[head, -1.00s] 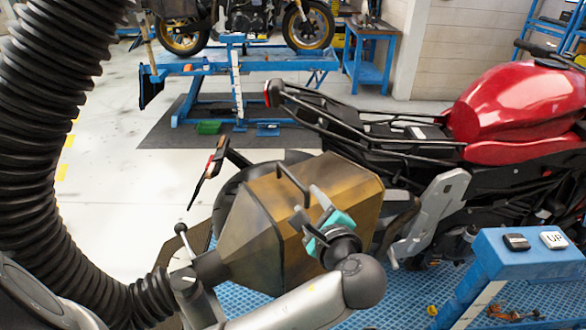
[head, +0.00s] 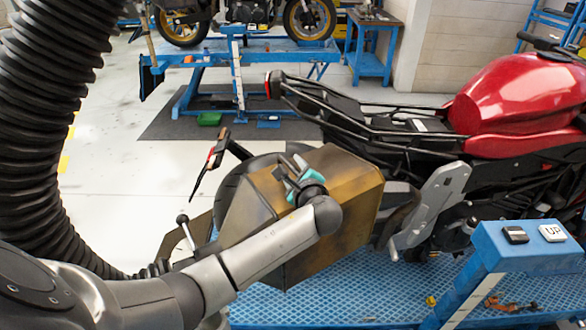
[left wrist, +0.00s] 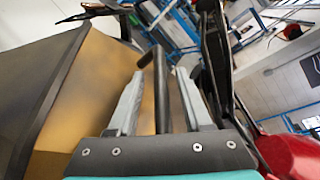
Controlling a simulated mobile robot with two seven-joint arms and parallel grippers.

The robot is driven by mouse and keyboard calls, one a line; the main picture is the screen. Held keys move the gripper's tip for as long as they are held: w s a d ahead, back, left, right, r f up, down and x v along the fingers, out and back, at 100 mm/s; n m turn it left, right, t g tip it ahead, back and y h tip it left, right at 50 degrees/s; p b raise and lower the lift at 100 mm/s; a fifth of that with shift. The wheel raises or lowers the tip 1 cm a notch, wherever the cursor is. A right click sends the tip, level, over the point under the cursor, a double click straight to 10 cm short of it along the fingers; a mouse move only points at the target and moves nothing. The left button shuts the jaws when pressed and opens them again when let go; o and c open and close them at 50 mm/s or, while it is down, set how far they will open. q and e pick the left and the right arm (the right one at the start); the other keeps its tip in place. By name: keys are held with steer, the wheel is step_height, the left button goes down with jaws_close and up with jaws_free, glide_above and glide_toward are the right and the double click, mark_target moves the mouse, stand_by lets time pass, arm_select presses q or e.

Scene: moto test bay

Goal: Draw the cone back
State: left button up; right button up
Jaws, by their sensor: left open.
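The cone (head: 320,200) is a brown-gold, box-sided hood beside the motorcycle's rear, its wide end towards the bike's exhaust area. I cannot tell whether it touches the exhaust. My left gripper (head: 288,170) is open at the dark bar handle on the cone's upper side. In the left wrist view the cone (left wrist: 95,95) fills the left, and the handle (left wrist: 162,90) runs between the two apart grey fingers of the left gripper (left wrist: 160,78). My arm hides part of the cone and its narrow end. My right gripper is out of view.
A thick black hose (head: 45,130) hangs at the left. The red motorcycle (head: 520,100) stands on a blue lift (head: 385,300). A blue control post with buttons (head: 520,250) is at lower right. Another bike lift (head: 238,70) stands behind, with open floor between.

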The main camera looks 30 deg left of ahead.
arm_select(q)
steer(key=shift+c, duration=0.4)
jaws_close()
stand_by(1.0)
